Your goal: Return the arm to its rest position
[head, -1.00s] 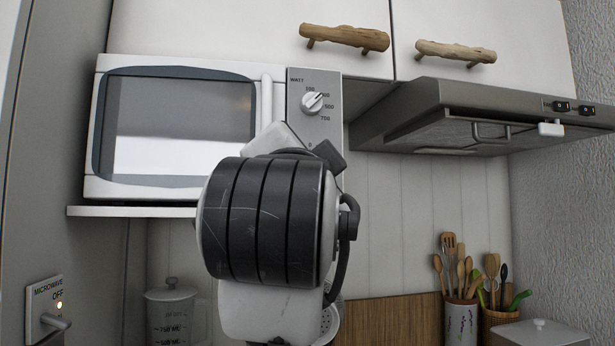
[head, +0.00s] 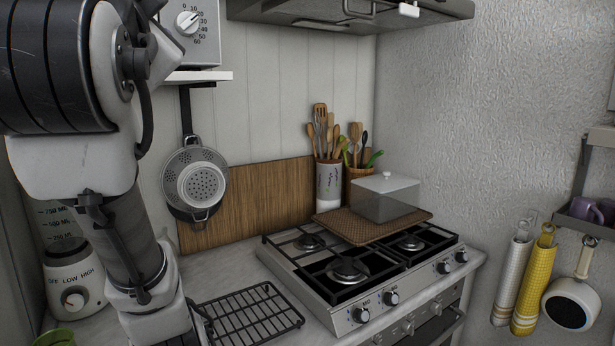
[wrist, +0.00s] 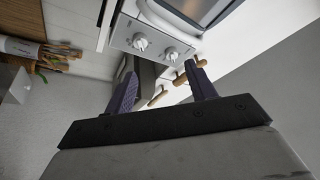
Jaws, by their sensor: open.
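My arm stands at the left of the head view, with dark ringed and white links in front of the counter. My gripper (wrist: 162,84) shows in the wrist view with its two dark purple fingers spread apart and nothing between them. Beyond the fingers, the microwave (wrist: 140,40) with its white knobs and the driftwood cabinet handles (wrist: 158,98) appear tilted. I cannot tell how far the fingertips are from them. In the head view the fingers cannot be made out clearly.
A blender (head: 72,285) and a black rack (head: 250,315) are close to the arm. The range hood (head: 300,12) is above. A colander (head: 196,178) hangs behind.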

